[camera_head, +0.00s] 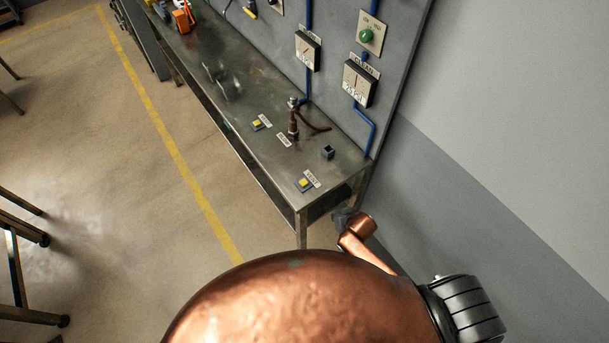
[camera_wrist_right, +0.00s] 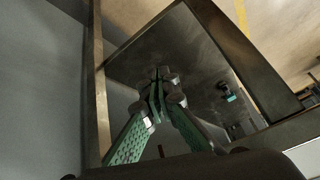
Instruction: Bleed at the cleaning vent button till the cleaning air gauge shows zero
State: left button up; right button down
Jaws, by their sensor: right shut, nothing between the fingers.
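The gauge labelled CLEAN (camera_head: 359,83) hangs on the grey panel at the right; its needle looks nearly upright, but the reading is too small to tell. A yellow button (camera_head: 304,183) on a small base lies near the bench's near corner, with a VENT label beside it. A second yellow button (camera_head: 256,123) lies farther back. In the right wrist view, my right gripper (camera_wrist_right: 158,88) is shut and empty, its green fingers together. In the head view, my right arm's dark end shows beside the bench's near right corner, apart from the buttons. My left gripper is not in view.
The metal bench (camera_head: 275,166) stands against the panel. A brown fitting with a hose (camera_head: 294,124) and a small dark block (camera_head: 328,152) stand between the buttons. Another gauge (camera_head: 307,50) and a green knob (camera_head: 366,35) are on the panel.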

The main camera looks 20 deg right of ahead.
jog(key=w+a+r+t+y+p, duration=0.1)
jog(key=w+a+r+p, duration=0.15)
jog(key=r, duration=0.55)
jog(key=w+a+r+p, duration=0.1)
jog(key=a+r+p, duration=0.15)
jog(key=r, duration=0.55)
notch_tip(320, 180, up, 9)
jog(key=m+y+p, duration=0.2)
jog(key=m+p, duration=0.1)
send_over(305, 183)
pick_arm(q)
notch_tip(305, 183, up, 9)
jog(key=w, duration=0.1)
pick_arm(e)
jog(key=shift+d+r+t, duration=0.1)
jog(key=shift+r+t, duration=0.1)
jog(key=shift+t, duration=0.2)
pick_arm(q)
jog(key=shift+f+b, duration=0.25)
jog(key=shift+b, duration=0.15)
pick_arm(e)
jog(key=shift+f, duration=0.15)
notch_tip(305, 183, down, 7)
jog(key=b, duration=0.7)
jog(key=shift+b, duration=0.3)
jog(key=shift+f+b, duration=0.3)
jog(key=shift+f, duration=0.5)
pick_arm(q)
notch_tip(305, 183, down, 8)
